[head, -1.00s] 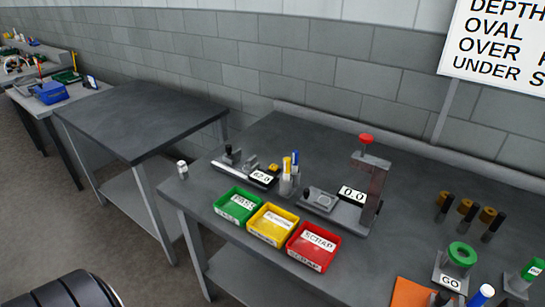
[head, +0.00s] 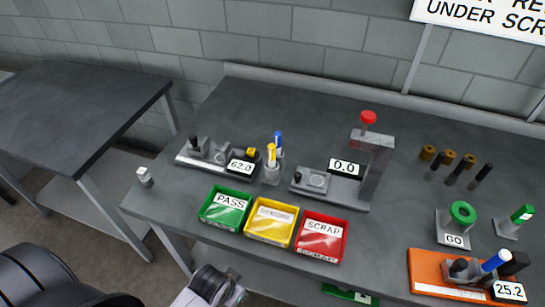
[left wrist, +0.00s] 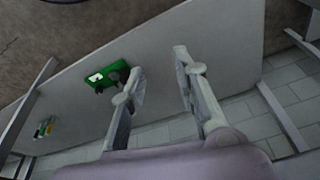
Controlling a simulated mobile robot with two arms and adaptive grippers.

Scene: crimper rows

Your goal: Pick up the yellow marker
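The yellow marker (head: 271,155) stands upright in a small grey holder (head: 271,174) on the workbench, beside a blue marker (head: 278,141). The holder is behind the coloured bins and right of a gauge reading 62.0. Part of my left arm shows at the bottom edge of the head view, in front of the bench and well short of the marker. In the left wrist view my left gripper (left wrist: 159,70) has its fingers apart with nothing between them. The marker cannot be made out in that view. My right gripper is not in view.
Green PASS (head: 226,208), yellow (head: 271,222) and red SCRAP (head: 320,237) bins line the bench front. A press with a red knob (head: 368,117) stands right of the holder. A green item (left wrist: 112,76) lies below the fingers in the left wrist view.

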